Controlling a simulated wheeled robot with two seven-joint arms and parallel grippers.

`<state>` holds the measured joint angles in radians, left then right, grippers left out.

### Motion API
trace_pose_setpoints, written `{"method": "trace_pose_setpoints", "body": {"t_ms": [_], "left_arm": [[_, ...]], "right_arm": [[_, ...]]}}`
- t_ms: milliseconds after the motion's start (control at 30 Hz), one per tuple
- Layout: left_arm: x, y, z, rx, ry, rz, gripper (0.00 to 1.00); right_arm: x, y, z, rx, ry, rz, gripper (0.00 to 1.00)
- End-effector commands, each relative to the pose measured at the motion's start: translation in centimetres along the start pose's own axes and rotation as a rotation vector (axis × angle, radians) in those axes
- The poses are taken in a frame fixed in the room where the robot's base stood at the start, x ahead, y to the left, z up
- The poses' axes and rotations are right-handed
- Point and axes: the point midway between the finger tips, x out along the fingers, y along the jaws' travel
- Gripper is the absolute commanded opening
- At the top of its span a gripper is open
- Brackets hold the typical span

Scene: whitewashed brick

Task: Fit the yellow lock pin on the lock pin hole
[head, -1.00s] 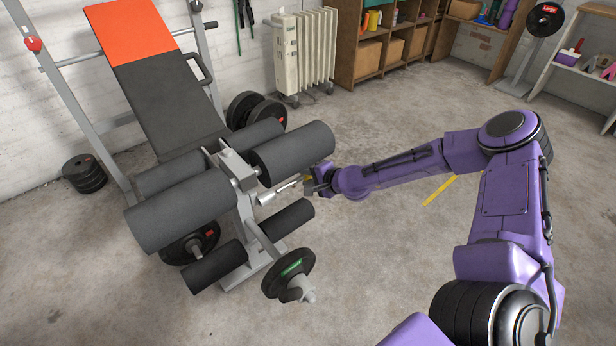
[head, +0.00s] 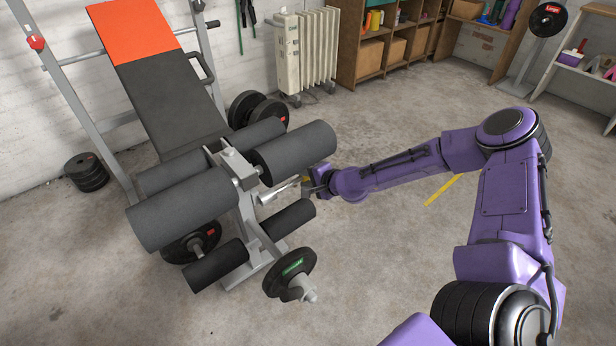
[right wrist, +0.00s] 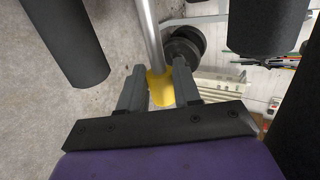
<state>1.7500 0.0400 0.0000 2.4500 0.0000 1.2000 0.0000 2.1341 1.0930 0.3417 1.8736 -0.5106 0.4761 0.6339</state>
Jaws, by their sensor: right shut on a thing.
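The yellow lock pin has a yellow head (right wrist: 160,90) and a long silver shaft (head: 281,190). My right gripper (head: 310,186) is shut on the yellow head, with one finger on each side in the right wrist view (right wrist: 159,80). The shaft points left and slightly down toward the grey post of the weight bench (head: 250,222). Its far end is close to the post, below the upper foam rollers; I cannot tell whether it touches. The lock pin hole is not distinguishable. My left gripper is not in view.
Upper foam rollers (head: 293,150) and lower foam rollers (head: 291,219) flank the pin closely. A weight plate (head: 290,273) hangs on the bench front. A radiator (head: 305,52) and shelves (head: 372,52) stand behind.

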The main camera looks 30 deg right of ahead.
Motion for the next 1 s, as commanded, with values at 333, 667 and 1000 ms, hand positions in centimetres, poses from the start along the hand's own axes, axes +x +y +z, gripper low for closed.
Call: {"method": "trace_pose_setpoints", "body": {"t_ms": [333,667,1000], "left_arm": [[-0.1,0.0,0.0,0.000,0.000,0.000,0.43],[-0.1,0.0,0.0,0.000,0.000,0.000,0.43],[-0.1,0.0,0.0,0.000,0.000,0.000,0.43]], "right_arm": [[0.1,0.0,0.9,-0.001,0.000,0.000,0.00],[0.1,0.0,1.7,-0.001,-0.001,0.001,0.00],[0.2,0.0,2.6,-0.001,-0.001,0.000,0.00]]}}
